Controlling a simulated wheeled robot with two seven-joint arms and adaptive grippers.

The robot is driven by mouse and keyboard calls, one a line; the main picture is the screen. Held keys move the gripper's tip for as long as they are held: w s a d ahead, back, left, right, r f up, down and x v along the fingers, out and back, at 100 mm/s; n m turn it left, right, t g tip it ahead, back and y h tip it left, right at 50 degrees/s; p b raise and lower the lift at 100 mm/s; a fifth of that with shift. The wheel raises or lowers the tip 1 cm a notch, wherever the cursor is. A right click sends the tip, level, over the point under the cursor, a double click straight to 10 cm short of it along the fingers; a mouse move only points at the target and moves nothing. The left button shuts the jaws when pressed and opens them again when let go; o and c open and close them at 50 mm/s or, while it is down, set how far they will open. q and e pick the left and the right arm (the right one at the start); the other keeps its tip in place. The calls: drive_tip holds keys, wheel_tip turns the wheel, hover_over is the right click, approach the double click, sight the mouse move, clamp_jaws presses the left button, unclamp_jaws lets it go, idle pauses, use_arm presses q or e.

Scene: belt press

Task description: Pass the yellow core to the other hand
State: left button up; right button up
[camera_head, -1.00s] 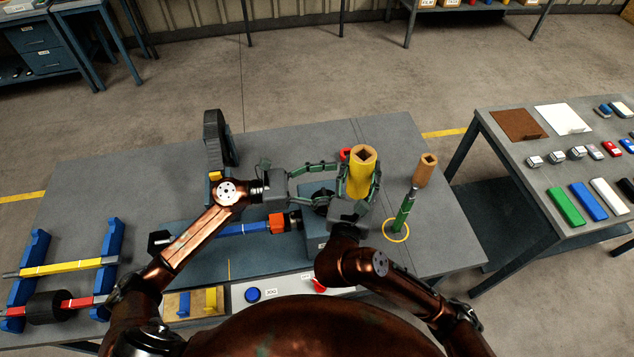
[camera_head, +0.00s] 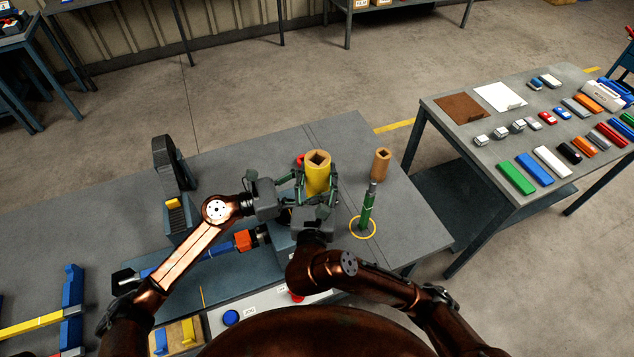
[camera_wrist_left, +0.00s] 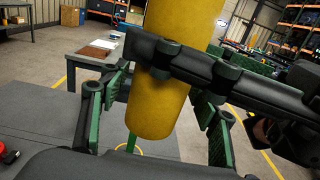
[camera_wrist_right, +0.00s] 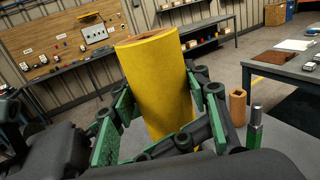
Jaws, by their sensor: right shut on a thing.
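The yellow core (camera_head: 317,180) is a thick upright tube with a square hole in its top. My right gripper (camera_head: 318,190) is shut on it, with a green pad on each side in the right wrist view (camera_wrist_right: 158,100). My left gripper (camera_head: 305,188) comes in from the left at the core's side. In the left wrist view its green-padded fingers (camera_wrist_left: 158,100) stand open on either side of the core (camera_wrist_left: 158,110), with gaps visible. A dark finger of the right gripper crosses in front of the core there.
A green post (camera_head: 368,210) stands in a yellow ring (camera_head: 362,228) right of the grippers, with a tan core (camera_head: 381,164) behind it. A dark upright machine part (camera_head: 172,175) stands left. A side table (camera_head: 440,130) holds several small items.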

use_arm(q)
drive_tip(key=c, duration=1.1)
drive_tip(key=shift+c, duration=0.6)
use_arm(e)
drive_tip(key=o, duration=1.5)
drive_tip(key=shift+s, duration=0.15)
